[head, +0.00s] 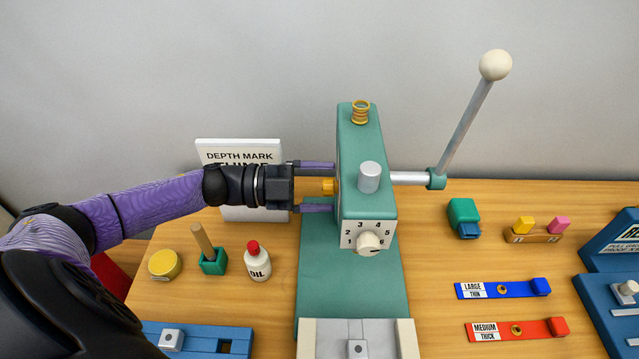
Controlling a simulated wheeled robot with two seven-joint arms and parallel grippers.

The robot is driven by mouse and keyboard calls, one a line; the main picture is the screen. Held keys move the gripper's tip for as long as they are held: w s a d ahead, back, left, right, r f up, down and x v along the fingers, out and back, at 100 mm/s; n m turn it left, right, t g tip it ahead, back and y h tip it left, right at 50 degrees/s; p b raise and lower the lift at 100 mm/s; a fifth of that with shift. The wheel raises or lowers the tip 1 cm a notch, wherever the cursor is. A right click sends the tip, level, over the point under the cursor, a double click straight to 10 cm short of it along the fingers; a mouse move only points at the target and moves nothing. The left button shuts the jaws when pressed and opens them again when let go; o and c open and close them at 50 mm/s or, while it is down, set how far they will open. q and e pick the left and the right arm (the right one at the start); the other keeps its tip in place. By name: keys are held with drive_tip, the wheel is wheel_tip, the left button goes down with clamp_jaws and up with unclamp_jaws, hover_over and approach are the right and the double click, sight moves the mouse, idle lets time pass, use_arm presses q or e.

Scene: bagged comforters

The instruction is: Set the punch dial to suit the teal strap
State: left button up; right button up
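The teal punch press (365,140) stands in mid-table. Its front has a white dial (369,243) with numbers around it; 2, 3, 4 and 5 are readable, but its setting is too small to tell. A brass knob (328,187) sticks out of the press's left side. My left gripper (317,187) is open, one finger above and one below the brass knob, with gaps to it. I see no strap that is clearly teal. A blue strap (517,288) reads LARGE THIN and a red strap (537,329) reads MEDIUM THICK. My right gripper is not in view.
A DEPTH MARK sign (238,153) stands behind my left gripper, partly covered. The press's long lever (465,125) rises at right. An oil bottle (257,262), green block with peg (212,262) and yellow tin (165,264) stand at left. Blue fixtures (610,292) fill the right edge.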

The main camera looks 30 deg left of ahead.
use_arm(q)
drive_tip(key=v, duration=1)
